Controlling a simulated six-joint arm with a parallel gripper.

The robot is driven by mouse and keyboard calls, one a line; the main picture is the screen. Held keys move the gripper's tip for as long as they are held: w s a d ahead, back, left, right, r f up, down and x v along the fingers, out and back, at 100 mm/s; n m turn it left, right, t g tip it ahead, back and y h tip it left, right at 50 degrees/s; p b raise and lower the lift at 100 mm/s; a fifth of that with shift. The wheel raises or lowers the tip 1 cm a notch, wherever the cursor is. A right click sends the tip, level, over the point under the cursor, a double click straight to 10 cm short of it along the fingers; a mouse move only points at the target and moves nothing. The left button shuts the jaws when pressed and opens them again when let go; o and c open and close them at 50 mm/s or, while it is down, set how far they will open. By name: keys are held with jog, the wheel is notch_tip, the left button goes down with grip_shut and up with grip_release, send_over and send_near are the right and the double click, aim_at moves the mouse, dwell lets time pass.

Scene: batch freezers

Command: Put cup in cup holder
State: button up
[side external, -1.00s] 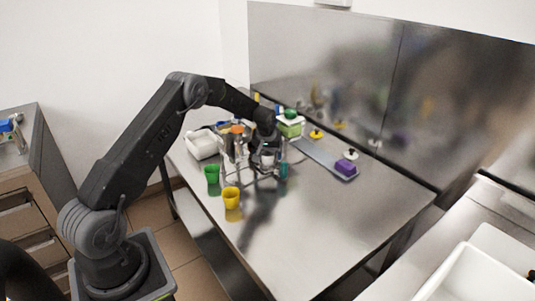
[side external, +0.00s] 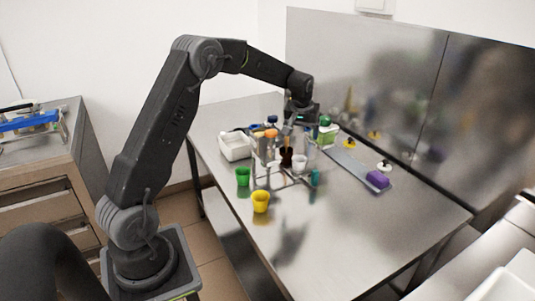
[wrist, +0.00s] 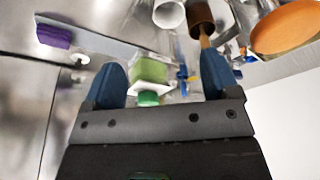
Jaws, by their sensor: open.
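My gripper (side external: 302,112) is raised above the back of the steel table, open, with nothing between its fingers. In the wrist view its two blue fingertips (wrist: 162,78) are spread wide. A white cup (side external: 299,161) stands upright at the wire cup holder (side external: 268,184), beside a brown cup (side external: 286,152); whether it is fully seated cannot be told. Both show at the top of the wrist view, the white cup (wrist: 170,14) left of the brown cup (wrist: 201,14), which has a wooden stick by it. A green cup (side external: 243,176) and a yellow cup (side external: 261,201) are at the holder's near left side.
A white tub (side external: 235,146) stands left of the holder. A grey strip (side external: 350,164) with a purple block (side external: 377,180) runs along the back wall. The table's front right is clear.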

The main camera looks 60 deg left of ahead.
jog(key=s+d+r+m+t, duration=0.2)
jog(key=s+d+r+m, duration=0.2)
jog(key=s+d+r, duration=1)
jog(key=s+d+f+m+h, duration=0.1)
jog(key=s+d+m, duration=0.1)
jog(key=s+d, duration=0.3)
jog(key=s+d+f+m+t+h, duration=0.1)
jog(key=s+d, duration=0.4)
jog(key=s, duration=0.7)
jog(key=shift+s+d+f+m, duration=0.15)
jog(key=shift+s+f+m, duration=0.2)
jog(key=shift+m, duration=0.45)
